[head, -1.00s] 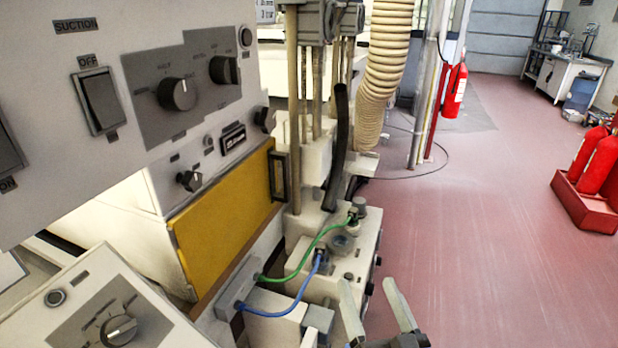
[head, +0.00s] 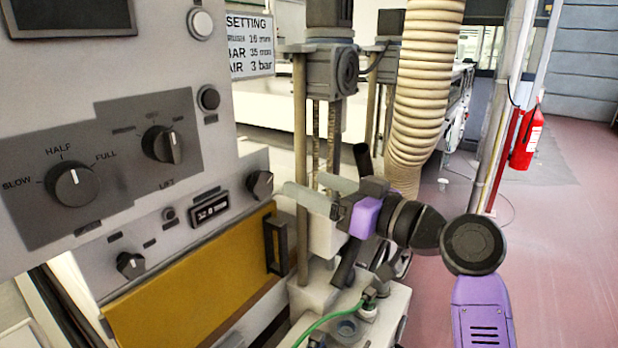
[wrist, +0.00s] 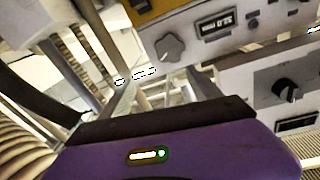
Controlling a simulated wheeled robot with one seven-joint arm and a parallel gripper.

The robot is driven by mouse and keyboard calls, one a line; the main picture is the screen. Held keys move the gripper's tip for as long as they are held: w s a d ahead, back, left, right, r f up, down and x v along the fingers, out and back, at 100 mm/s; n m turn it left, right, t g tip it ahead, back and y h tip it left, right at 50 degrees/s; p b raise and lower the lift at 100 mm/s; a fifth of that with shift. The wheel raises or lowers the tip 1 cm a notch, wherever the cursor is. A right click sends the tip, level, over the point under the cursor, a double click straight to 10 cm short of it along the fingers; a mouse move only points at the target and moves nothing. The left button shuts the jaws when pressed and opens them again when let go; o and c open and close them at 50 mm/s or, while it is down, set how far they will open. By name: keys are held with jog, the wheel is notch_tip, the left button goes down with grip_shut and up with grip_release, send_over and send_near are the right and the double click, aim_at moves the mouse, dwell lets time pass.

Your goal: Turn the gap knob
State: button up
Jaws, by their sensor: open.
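A dark round knob (head: 260,184) sits on the light grey panel, just right of a small display (head: 209,206) that seems to read 32.0 mm. I take it for the gap knob, though no label is legible on it. In the wrist view the knob (wrist: 170,46) shows grey, beside the display (wrist: 214,25). My gripper (head: 302,184) is open and empty, pointing left at the knob from a short distance, fingers apart from it. In the wrist view the open fingertips (wrist: 160,78) lie just below the knob.
A setting sign (head: 249,45) hangs above, listing BAR 35 mm and AIR 3 bar. A speed knob (head: 72,185), a lift knob (head: 161,144) and a lower knob (head: 130,265) share the panels. A yellow panel (head: 190,275) lies below; a post (head: 301,150) and ribbed hose (head: 423,90) stand close by.

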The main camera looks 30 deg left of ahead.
aim_at(265, 183)
jog(key=shift+n+g, duration=0.8)
jog(key=shift+s+a+f+p, duration=0.2)
jog(key=shift+a+p, duration=0.1)
jog(key=shift+a, duration=1)
jog(key=shift+s+a+f+p, duration=0.2)
jog(key=shift+s+a+p, duration=0.1)
jog(key=shift+a, duration=1)
jog(key=shift+s+a+f+p, duration=0.2)
jog(key=shift+a+p, duration=0.1)
jog(key=shift+a, duration=1)
jog(key=shift+c, duration=0.4)
jog(key=c, duration=1.3)
jog(key=shift+m, duration=0.4)
